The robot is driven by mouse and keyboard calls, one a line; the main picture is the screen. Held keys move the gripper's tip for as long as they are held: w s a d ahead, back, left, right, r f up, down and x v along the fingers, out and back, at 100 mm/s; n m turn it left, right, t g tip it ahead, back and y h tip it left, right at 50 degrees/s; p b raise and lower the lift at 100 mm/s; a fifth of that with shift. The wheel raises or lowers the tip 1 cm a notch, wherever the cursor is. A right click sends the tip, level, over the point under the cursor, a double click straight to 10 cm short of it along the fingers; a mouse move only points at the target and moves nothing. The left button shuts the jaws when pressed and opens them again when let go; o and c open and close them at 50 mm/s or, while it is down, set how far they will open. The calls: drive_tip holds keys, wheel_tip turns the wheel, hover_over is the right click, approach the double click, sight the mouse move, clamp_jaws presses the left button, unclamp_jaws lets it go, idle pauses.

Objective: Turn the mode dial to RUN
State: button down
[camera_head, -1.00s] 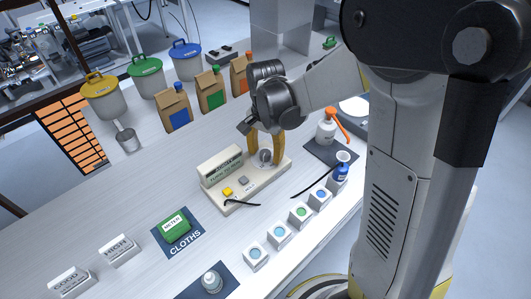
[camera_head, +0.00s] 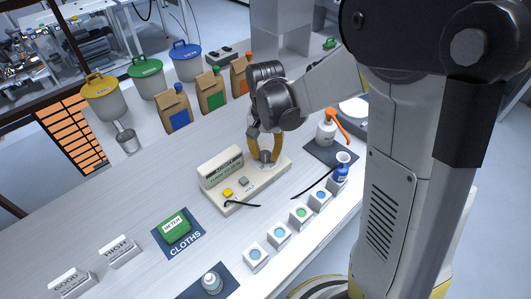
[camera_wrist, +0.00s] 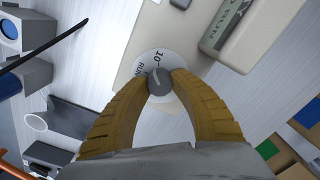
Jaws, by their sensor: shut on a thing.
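My gripper (camera_wrist: 160,88), with yellow fingers, comes down over the dial and is shut on the knob, one fingertip on each side. A pale line on the knob shows, but I cannot tell surely which mark it points at. In the head view my gripper (camera_head: 264,158) hides most of the dial.
A yellow button (camera_head: 228,193) and a grey button (camera_head: 244,181) are on the device. Paper bags (camera_head: 210,92) stand behind.

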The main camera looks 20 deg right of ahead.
sight(265, 153)
drive_tip(key=n, duration=0.4)
drive_tip(key=shift+n, duration=1.9)
drive_tip(key=c, duration=1.1)
unclamp_jaws()
drive_tip(key=shift+o, duration=0.2)
wheel_tip(265, 153, up, 12)
